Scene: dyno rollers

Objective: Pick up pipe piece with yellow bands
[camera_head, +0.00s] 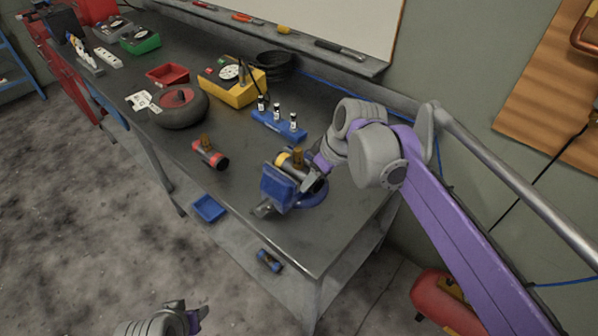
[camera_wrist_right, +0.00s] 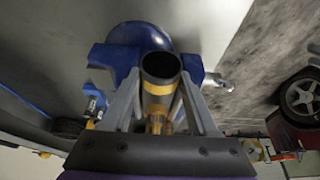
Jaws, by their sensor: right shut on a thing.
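The pipe piece with yellow bands (camera_head: 283,160) is a short dark pipe with a brass branch, at the blue vise (camera_head: 283,188) near the table's front corner. My right gripper (camera_head: 312,181) is at the pipe piece and shut on it. In the right wrist view the pipe piece (camera_wrist_right: 160,88) lies between the two fingers, its open end showing, with the vise (camera_wrist_right: 140,45) just beyond it. I cannot tell whether the pipe touches the vise. My left gripper (camera_head: 193,318) is low at the bottom edge, away from the table; its jaws are unclear.
A red-banded pipe piece (camera_head: 210,154) lies on the table left of the vise. A blue-banded piece (camera_head: 269,260) and a blue tray (camera_head: 208,208) are lower, beyond the table's front edge. A blue holder with bottles (camera_head: 279,125) and a yellow box (camera_head: 232,89) stand behind.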

